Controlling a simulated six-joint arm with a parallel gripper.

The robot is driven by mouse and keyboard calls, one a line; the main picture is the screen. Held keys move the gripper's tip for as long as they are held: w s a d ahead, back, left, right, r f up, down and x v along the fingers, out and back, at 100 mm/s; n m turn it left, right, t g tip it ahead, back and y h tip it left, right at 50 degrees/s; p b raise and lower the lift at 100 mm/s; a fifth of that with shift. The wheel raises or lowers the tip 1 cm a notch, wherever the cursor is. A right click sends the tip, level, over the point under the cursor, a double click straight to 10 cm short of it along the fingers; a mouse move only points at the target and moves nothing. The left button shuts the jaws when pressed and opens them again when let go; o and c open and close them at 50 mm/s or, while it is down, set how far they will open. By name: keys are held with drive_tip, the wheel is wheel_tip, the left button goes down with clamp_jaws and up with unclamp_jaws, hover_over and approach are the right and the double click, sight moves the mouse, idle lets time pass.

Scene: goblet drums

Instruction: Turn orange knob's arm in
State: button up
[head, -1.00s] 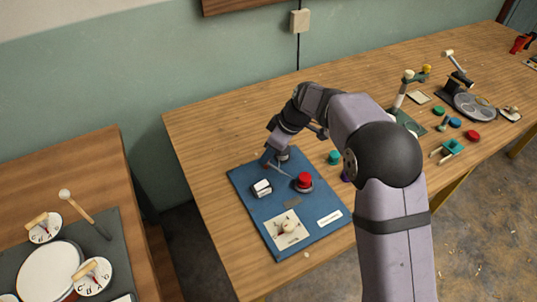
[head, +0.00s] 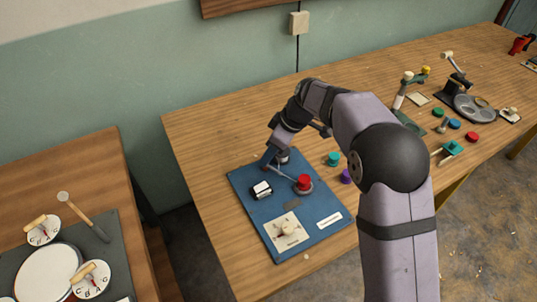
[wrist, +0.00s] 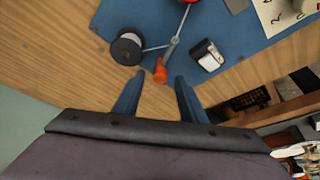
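The orange knob (wrist: 160,71) sits at the end of a thin jointed metal arm (wrist: 174,42) in the wrist view. The metal arm runs over the blue board (wrist: 247,45) towards a red knob; part of it shows in the head view (head: 285,174). My gripper (wrist: 160,80) is open, with one blue finger on each side of the orange knob's near end in the picture. Gaps show on both sides, and I cannot tell whether their heights match. In the head view my gripper (head: 271,162) is over the board's far left part and the orange knob cannot be made out.
The red knob (head: 304,182), a black-and-white switch (head: 261,190) and a dial card (head: 286,231) are on the board. A black-and-white spool (wrist: 127,49) stands close to the orange knob. Teal (head: 332,159) and purple (head: 346,176) pieces lie right of the board.

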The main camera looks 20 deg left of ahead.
drive_tip(key=shift+b+v, duration=0.3)
drive_tip(key=shift+v, duration=2.6)
drive_tip(key=shift+f, duration=0.1)
drive_tip(key=s+d+r+m+h+p, duration=0.1)
drive_tip(key=s+d+m+p, duration=0.25)
drive_tip(key=d, duration=0.55)
drive_tip(key=s+d+r+m+h+p, duration=0.15)
drive_tip(key=s+d+m, duration=0.35)
drive_tip(key=d, duration=0.5)
drive_tip(key=s+d+f+m+h+p, duration=0.2)
drive_tip(key=s+d+m+p, duration=0.2)
drive_tip(key=s, duration=1.1)
drive_tip(key=d+m, duration=0.3)
drive_tip(key=d, duration=0.3)
drive_tip(key=shift+s+d+m+g, duration=0.15)
drive_tip(key=shift+d+m+g, duration=0.1)
drive_tip(key=shift+m+g, duration=0.1)
